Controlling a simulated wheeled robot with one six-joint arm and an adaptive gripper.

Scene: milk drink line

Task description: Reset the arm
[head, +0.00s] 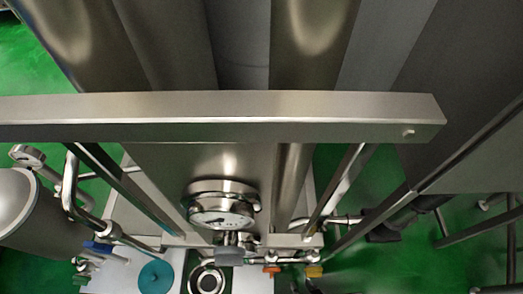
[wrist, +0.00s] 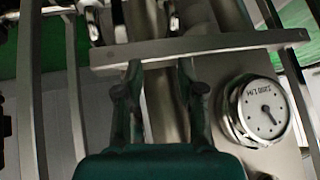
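My gripper (wrist: 160,72) shows in the wrist view with its two dark fingers spread apart. Nothing is held between them. The fingers point toward a flat metal crossbar (wrist: 225,44), with their tips near its lower edge in the picture. I cannot tell whether they touch it. A round white-faced gauge (wrist: 265,110) is to the right of the fingers. In the head view, I cannot make out the gripper clearly.
In the head view, a wide metal crossbar (head: 200,115) runs across the middle. A gauge (head: 222,212) sits below it among metal pipes and posts. A metal cylinder (head: 22,210) is at the left. Green floor (head: 30,75) shows at the upper left.

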